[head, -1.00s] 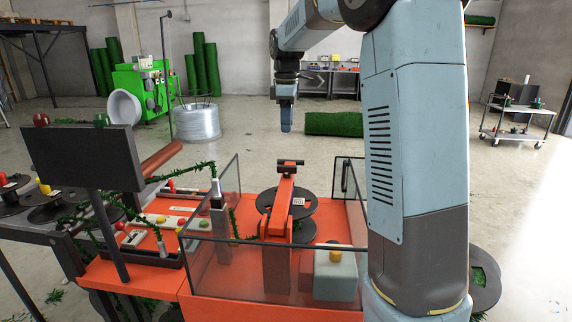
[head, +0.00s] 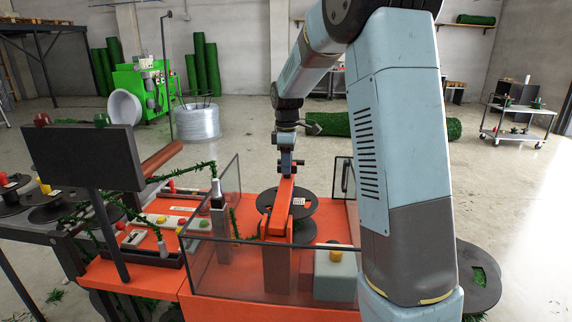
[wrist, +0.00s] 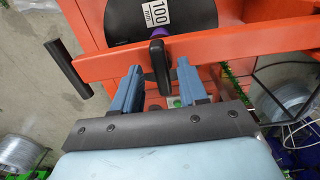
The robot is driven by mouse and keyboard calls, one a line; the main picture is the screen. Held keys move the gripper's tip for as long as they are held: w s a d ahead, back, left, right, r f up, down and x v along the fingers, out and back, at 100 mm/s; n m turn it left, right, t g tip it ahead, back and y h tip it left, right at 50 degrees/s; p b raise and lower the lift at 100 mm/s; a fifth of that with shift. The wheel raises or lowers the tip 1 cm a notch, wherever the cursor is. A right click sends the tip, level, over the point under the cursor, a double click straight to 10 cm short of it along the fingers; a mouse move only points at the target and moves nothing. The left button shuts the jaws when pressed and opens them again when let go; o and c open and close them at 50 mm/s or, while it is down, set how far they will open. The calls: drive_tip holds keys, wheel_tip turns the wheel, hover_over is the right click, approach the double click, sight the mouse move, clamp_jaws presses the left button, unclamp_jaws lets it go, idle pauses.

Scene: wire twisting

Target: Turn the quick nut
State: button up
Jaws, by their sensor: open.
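I take the dark elongated knob (wrist: 157,58) on the orange arm (wrist: 225,42) to be the quick nut. In the wrist view it stands between my two blue fingers, with visible space on both sides. My gripper (wrist: 158,70) is open around it and not closed on it. In the head view my gripper (head: 286,170) is at the top of the orange arm (head: 278,205), over the black spool (head: 309,203). The nut is hidden by the gripper there.
A dark bar handle (wrist: 68,68) sticks out at the arm's left end in the wrist view. Glass guard panels (head: 265,270) surround the orange machine. A grey box with a yellow button (head: 336,255) stands right of the arm's post. A dark screen (head: 82,157) is at left.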

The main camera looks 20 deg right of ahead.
drive_tip(key=shift+f, duration=0.2)
clamp_jaws()
idle(0.3)
drive_tip(key=shift+r, duration=0.1)
